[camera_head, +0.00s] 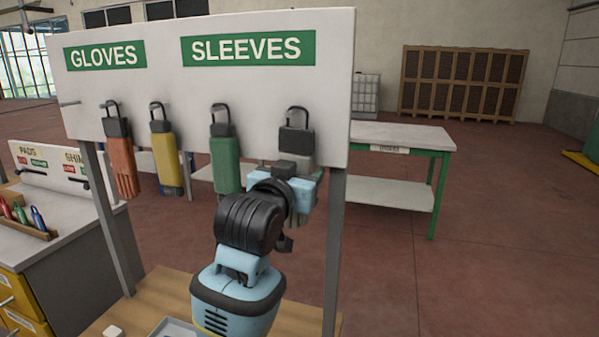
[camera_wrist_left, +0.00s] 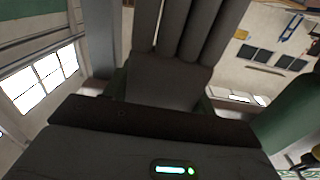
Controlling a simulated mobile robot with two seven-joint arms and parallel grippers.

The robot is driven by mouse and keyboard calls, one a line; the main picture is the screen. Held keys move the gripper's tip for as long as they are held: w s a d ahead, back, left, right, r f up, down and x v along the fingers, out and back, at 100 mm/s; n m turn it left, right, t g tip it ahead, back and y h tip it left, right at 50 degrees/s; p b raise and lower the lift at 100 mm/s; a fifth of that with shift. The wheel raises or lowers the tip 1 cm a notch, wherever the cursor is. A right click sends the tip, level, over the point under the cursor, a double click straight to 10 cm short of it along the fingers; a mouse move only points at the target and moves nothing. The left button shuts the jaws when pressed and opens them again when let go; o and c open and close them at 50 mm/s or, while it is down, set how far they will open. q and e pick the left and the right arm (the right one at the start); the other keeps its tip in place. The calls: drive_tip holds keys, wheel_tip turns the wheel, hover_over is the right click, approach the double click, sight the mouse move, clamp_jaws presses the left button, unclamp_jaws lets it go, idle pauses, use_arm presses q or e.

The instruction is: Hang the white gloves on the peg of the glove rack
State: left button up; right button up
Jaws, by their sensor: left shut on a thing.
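The white gloves (camera_head: 300,152) look pale grey and hang below a black clip with a loop at the right end of the board, under the SLEEVES sign. The glove rack (camera_head: 265,85) is a white board with GLOVES and SLEEVES signs. A bare peg (camera_head: 69,103) sticks out at its left edge, below GLOVES. I cannot tell whether the loop is on a peg. My right gripper is not in view.
An orange glove (camera_head: 122,165), a yellow sleeve (camera_head: 164,160) and a green sleeve (camera_head: 225,160) hang along the board, left of the gloves. Grey posts (camera_head: 335,250) hold the board up. A green-legged table (camera_head: 400,140) stands behind at right; open floor lies to the right.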

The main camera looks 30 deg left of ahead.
use_arm(q)
drive_tip(key=c, duration=0.4)
drive_tip(key=shift+o, duration=0.2)
drive_tip(key=shift+r, duration=0.1)
drive_tip(key=shift+r, duration=0.15)
